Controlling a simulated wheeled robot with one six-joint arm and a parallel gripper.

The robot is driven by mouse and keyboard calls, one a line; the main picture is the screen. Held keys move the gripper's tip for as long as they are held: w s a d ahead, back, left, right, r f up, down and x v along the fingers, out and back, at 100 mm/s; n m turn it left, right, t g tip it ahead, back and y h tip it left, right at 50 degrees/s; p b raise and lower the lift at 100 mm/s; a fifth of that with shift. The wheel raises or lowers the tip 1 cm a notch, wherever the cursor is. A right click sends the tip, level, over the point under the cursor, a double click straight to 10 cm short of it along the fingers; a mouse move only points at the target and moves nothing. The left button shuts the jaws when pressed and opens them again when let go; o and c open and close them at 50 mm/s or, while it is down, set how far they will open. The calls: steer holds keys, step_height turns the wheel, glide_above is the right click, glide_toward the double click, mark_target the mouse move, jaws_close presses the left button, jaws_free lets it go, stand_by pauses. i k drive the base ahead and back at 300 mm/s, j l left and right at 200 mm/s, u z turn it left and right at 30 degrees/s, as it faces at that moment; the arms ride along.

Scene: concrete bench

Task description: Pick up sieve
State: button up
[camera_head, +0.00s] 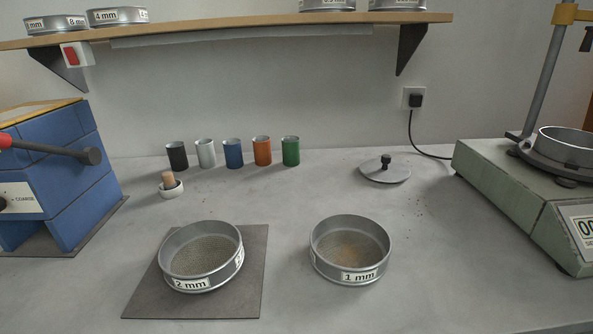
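Two round metal sieves sit on the concrete bench. The sieve labelled 2 mm (203,256) rests on a dark square mat (250,300) at the left of centre. The sieve labelled 1 mm (349,248) stands directly on the bench to its right, with some brownish grains on its mesh. More sieves lie on the shelf above, including ones labelled 8 mm (56,24) and 4 mm (117,15); others at the shelf's right are cut off by the top edge. My gripper is not visible.
A blue machine (85,170) stands at the left, a green-grey shaker (510,195) at the right. A wooden shelf (230,33) overhangs.

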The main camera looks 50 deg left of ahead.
mark_target(201, 256)
steer(key=u, duration=1.6)
